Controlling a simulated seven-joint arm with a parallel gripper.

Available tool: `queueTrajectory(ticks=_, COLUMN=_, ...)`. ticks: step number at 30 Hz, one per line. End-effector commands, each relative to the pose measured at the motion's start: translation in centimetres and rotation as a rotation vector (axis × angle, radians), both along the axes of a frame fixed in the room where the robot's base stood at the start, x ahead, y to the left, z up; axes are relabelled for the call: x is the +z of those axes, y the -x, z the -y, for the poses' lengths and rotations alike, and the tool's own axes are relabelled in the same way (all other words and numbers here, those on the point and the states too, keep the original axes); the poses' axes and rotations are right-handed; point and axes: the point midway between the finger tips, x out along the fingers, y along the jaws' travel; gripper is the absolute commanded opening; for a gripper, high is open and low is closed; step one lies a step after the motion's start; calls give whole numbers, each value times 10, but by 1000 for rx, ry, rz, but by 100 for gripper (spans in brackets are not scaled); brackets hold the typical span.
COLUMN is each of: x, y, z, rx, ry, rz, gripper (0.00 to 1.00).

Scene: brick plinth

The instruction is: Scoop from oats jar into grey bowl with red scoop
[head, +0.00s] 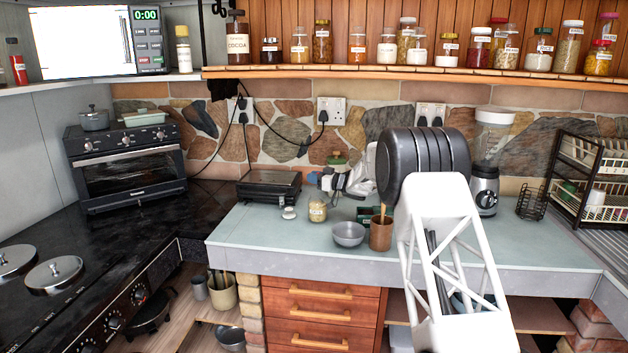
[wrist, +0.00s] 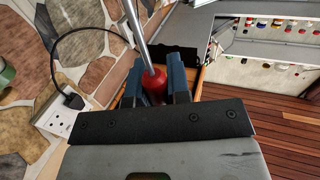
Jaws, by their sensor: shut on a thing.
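In the wrist view my gripper (wrist: 154,72) is shut on the red handle of the scoop (wrist: 154,84). The scoop's metal shaft runs up out of the picture, so its bowl is not seen there. In the head view my gripper (head: 328,181) is small, behind my arm and above the counter, pointing left. A small jar with pale contents (head: 318,210), probably the oats jar, stands on the counter just below it; its label is too small to read. The grey bowl (head: 348,234) stands upright to the jar's right, nearer the front edge, and looks empty.
A brown utensil cup (head: 381,235) stands close to the bowl's right. A black grill (head: 269,187) is left of the jar. A blender (head: 484,188) stands further right. The shelf (head: 400,73) with many jars runs above. The counter's left front (head: 250,236) is clear.

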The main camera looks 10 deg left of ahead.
Motion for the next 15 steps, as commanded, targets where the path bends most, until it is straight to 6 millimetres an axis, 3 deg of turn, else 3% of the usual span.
queueTrajectory(ticks=15, x=26, y=0, z=0, rx=0, ry=0, rz=1, gripper=0)
